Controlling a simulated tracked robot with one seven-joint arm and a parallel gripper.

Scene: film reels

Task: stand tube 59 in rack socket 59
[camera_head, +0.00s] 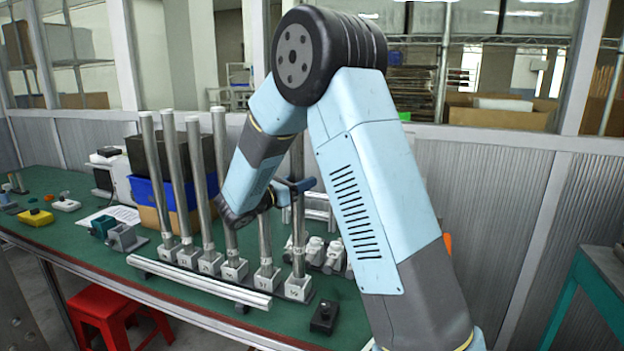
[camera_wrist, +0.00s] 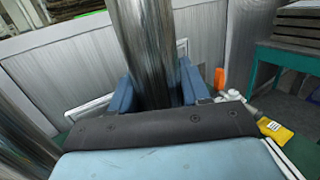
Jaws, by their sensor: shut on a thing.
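My gripper (camera_head: 297,188) is shut on an upright metal tube (camera_head: 297,240), held partway up its length. In the wrist view the tube (camera_wrist: 150,50) stands between the two blue fingers (camera_wrist: 155,90). In the head view its lower end meets the rightmost socket block (camera_head: 298,289) of the rack; I cannot tell whether it is fully seated. Several other metal tubes (camera_head: 172,190) stand upright in the rack's row of pale socket blocks (camera_head: 209,264). The socket labels are too small to read surely, so I cannot pick out number 59. My arm hides part of the row.
Long pale rods (camera_head: 200,283) lie along the green bench (camera_head: 60,240) in front of the rack. A small black box (camera_head: 324,316) sits right of them. Blue and cardboard bins (camera_head: 150,192) stand behind the tubes. Grey fittings (camera_head: 325,252) lie behind the rack's right end.

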